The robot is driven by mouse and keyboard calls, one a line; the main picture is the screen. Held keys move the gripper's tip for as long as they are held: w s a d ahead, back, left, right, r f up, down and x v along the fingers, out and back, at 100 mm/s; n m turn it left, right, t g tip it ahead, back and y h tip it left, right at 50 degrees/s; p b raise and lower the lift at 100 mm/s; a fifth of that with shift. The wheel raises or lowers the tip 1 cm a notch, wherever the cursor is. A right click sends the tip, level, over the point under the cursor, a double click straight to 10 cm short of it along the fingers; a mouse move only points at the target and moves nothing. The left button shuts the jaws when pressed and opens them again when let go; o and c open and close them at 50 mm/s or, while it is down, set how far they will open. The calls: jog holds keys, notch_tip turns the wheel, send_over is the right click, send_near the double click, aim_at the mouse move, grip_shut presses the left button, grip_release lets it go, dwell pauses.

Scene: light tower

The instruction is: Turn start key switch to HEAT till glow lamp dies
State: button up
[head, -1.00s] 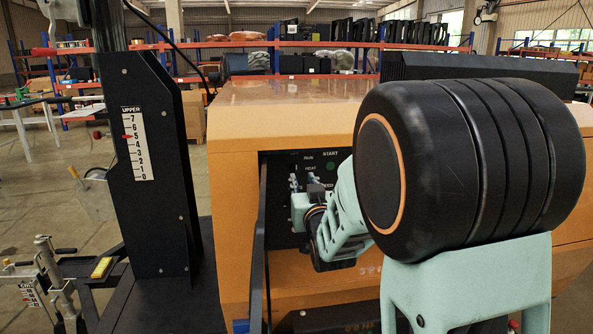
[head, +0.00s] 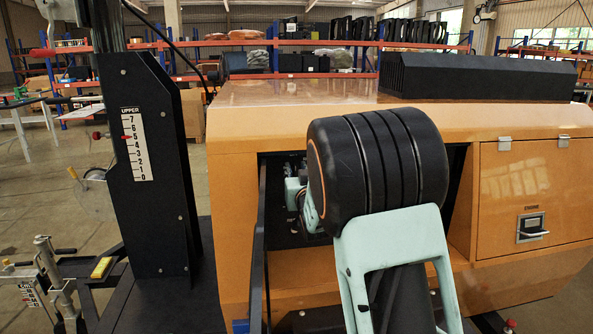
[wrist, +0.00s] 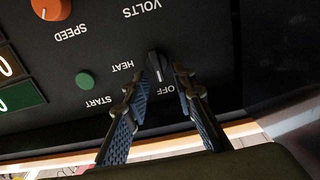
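The start key switch (wrist: 156,66) is a small black knob with a white pointer line on the dark panel, seen upside down in the wrist view. Its line points down in the picture, roughly toward the OFF label (wrist: 170,93). The HEAT label (wrist: 122,67) lies left of it. My gripper (wrist: 157,82) is open, with one finger on each side of the knob and visible gaps between. A green round lamp or button (wrist: 85,80) sits by the START label. No lamp marked as glow is visible. In the head view, my arm hides the switch.
The panel is recessed in an orange housing (head: 240,130). An orange SPEED knob (wrist: 51,9) is on the same panel. A black mast (head: 150,200) with a number scale stands to the left. A latched orange door (head: 525,190) is at right.

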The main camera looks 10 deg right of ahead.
grip_shut()
jog(key=shift+f+m+b, duration=0.1)
jog(key=shift+m+b, duration=0.2)
jog(key=shift+b, duration=0.25)
jog(key=m+b, duration=0.1)
jog(key=b, duration=0.1)
jog(key=shift+d+f+m+b, duration=0.15)
jog(key=shift+d+m+b, duration=0.1)
jog(key=shift+m+b, duration=0.15)
jog(key=m+b, duration=0.6)
jog(key=m, duration=0.1)
jog(key=d+m+b, duration=0.1)
jog(key=m+b, duration=0.2)
jog(key=b, duration=0.1)
jog(key=shift+f+m, duration=0.35)
jog(key=shift+m, duration=0.05)
jog(key=m+b, duration=0.2)
jog(key=m, duration=0.2)
jog(key=shift+f+m+b, duration=0.15)
jog(key=shift+m+b, duration=0.15)
jog(key=shift+b, duration=0.1)
